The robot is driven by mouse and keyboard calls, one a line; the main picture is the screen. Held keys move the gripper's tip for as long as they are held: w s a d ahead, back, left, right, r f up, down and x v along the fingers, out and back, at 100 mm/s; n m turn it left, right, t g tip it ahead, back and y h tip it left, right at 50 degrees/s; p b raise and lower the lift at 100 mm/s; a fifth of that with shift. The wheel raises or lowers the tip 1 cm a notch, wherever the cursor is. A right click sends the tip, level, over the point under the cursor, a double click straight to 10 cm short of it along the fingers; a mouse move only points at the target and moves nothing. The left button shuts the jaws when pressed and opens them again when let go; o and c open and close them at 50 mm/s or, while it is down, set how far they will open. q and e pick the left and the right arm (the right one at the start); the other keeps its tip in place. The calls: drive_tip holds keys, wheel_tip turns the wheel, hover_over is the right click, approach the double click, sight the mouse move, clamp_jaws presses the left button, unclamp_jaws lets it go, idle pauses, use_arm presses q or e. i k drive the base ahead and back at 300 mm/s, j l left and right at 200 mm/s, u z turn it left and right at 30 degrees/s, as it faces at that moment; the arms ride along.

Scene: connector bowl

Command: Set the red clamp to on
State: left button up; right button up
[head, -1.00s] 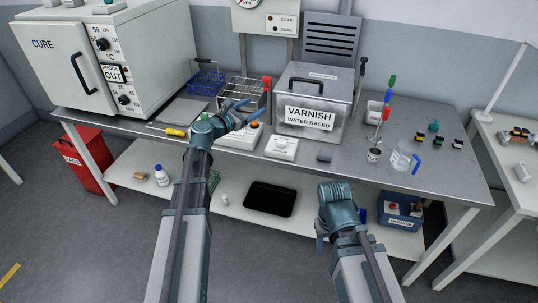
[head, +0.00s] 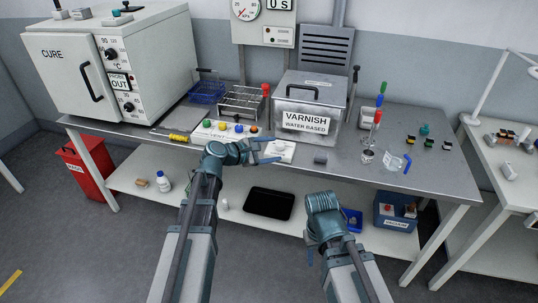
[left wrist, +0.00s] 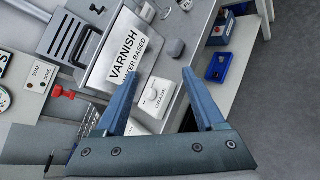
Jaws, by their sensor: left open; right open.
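A small red fitting (head: 265,90) stands at the back of the bench, between the wire rack and the varnish box. It shows as a red knobbed piece in the left wrist view (left wrist: 62,92). Another red piece (head: 377,117) is on the upright stand at right, below green and blue ones. I cannot tell which is the clamp, nor its setting. My left gripper (head: 272,152) is open and empty near a white dial unit (head: 281,151), which shows between its fingers in the left wrist view. My right gripper (head: 309,257) is low, in front of the bench.
The varnish box (head: 306,110) stands behind the dial unit. A button panel (head: 226,130), wire rack (head: 242,102) and blue basket (head: 207,90) lie left of it. A clear beaker (head: 392,162) and grey block (head: 320,158) sit at right. The bench's front edge is close.

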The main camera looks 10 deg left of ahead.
sight(265, 86)
drive_tip(key=i+j, duration=0.15)
drive_tip(key=i, duration=0.2)
drive_tip(key=i+j+z, duration=0.1)
drive_tip(key=i, duration=0.25)
drive_tip(key=i+j, duration=0.25)
drive_tip(key=i, duration=0.15)
